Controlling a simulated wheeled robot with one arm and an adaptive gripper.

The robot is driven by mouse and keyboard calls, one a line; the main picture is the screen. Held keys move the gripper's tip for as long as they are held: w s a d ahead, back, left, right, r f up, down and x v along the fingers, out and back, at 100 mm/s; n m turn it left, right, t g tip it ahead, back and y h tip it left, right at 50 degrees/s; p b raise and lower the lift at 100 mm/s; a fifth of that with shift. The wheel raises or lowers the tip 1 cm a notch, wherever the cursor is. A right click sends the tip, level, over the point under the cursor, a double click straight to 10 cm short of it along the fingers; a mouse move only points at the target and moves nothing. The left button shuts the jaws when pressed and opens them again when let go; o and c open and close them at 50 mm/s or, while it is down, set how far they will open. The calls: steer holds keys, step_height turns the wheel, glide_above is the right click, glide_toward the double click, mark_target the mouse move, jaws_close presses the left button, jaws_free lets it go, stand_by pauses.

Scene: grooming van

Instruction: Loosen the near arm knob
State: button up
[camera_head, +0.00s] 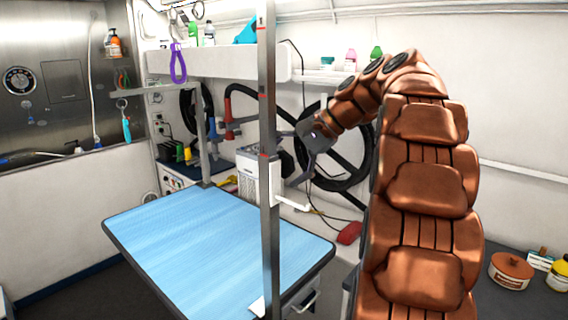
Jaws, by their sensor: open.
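The near grooming arm is a tall grey metal post (267,110) at the front edge of the blue-topped table (200,236). A white clamp block (270,183) sits around the post, with a white lever-like knob (293,203) sticking out to its right. My gripper (297,166) hangs at the end of my brown padded arm, right of the post and a little above the knob. It is open and appears empty, apart from the knob in the picture. Its fingers are small and seen against dark clutter, so their exact gap is unclear.
A second post (202,135) stands at the table's far side. Behind are a black coiled hose (352,160), a pale slatted box (250,172) and a shelf (220,66) with bottles. A red object (350,233) lies right of the table. The tabletop is mostly clear.

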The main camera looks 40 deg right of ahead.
steer(key=shift+c, duration=0.3)
steer(key=c, duration=1.1)
steer(key=shift+a+f+t+b, duration=0.1)
steer(key=shift+t+b, duration=0.2)
steer(key=shift+b, duration=0.3)
steer(key=shift+t+b, duration=0.3)
steer(key=shift+b, duration=0.05)
steer(key=o, duration=1.2)
steer(key=shift+c, duration=0.2)
steer(key=v, duration=0.7)
steer(key=shift+s+d, duration=0.15)
steer(key=shift+d, duration=0.2)
